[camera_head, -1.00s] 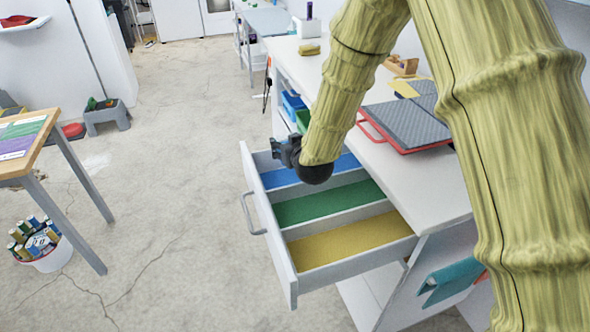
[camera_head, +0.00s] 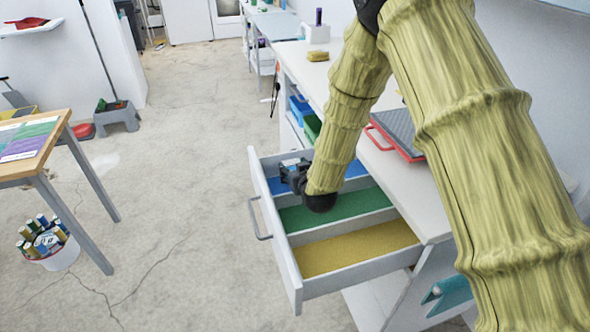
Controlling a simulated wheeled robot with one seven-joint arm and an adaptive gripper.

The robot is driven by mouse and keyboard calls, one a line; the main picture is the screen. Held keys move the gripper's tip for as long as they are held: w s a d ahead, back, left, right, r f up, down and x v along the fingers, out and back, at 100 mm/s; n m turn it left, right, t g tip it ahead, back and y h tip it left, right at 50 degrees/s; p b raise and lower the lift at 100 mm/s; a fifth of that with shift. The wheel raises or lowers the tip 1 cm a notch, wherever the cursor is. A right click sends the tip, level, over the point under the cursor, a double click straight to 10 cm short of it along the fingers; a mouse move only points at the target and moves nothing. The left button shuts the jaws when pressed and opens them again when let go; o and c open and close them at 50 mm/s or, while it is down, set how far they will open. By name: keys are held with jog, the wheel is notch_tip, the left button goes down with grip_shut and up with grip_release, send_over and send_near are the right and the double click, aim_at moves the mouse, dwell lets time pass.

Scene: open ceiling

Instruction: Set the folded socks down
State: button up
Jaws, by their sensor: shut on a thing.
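My gripper (camera_head: 292,177), dark and small in the view, points down at the front end of the blue-lined compartment (camera_head: 355,168) of the open drawer (camera_head: 292,265). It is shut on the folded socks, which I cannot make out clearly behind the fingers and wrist. The drawer also has a green-lined compartment (camera_head: 350,208) in the middle and a yellow-lined one (camera_head: 360,248) nearest; both look empty. My arm hides part of the blue compartment. I cannot tell whether the socks touch its floor.
The white counter (camera_head: 400,190) above holds a grey, red-edged board (camera_head: 398,133).

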jog(key=shift+f, duration=0.35)
jog(key=shift+f+b, duration=0.3)
jog(key=shift+b, duration=0.1)
jog(key=o, duration=1.1)
jog(key=shift+r+p, duration=0.3)
jog(key=shift+r, duration=0.15)
jog(key=b+v, duration=0.1)
jog(key=v, duration=1.1)
jog(key=shift+r, duration=0.2)
